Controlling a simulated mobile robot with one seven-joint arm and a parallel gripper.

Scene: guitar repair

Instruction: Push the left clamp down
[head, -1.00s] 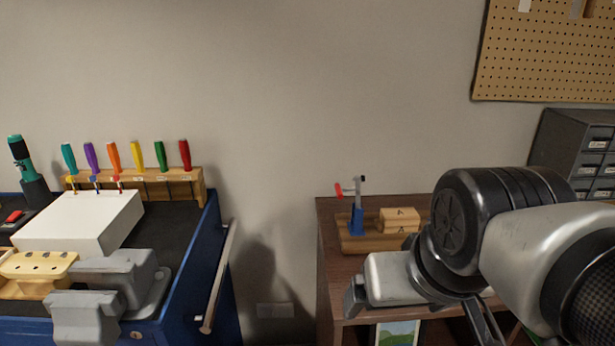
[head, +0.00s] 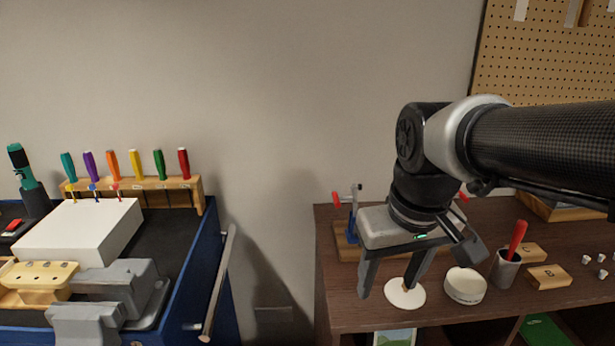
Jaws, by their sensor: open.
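The left clamp (head: 352,222) has a blue body, a grey upper arm and a red tip pointing left. It stands upright on a wooden base (head: 345,240) at the left back of the brown table. My gripper (head: 388,284) hangs open in front of and right of the clamp, fingers pointing down, with nothing seen between them. It appears apart from the clamp. My gripper and arm hide the middle of the wooden base. A small red part (head: 463,197) shows to the right behind my arm; I cannot tell whether it belongs to another clamp.
On the brown table (head: 440,313) are a white disc (head: 404,294), a white round container (head: 465,286), a grey cup (head: 506,268) with a red tool, and wooden blocks marked B (head: 548,277) and C (head: 531,253). A blue workbench (head: 190,285) stands left, across a gap.

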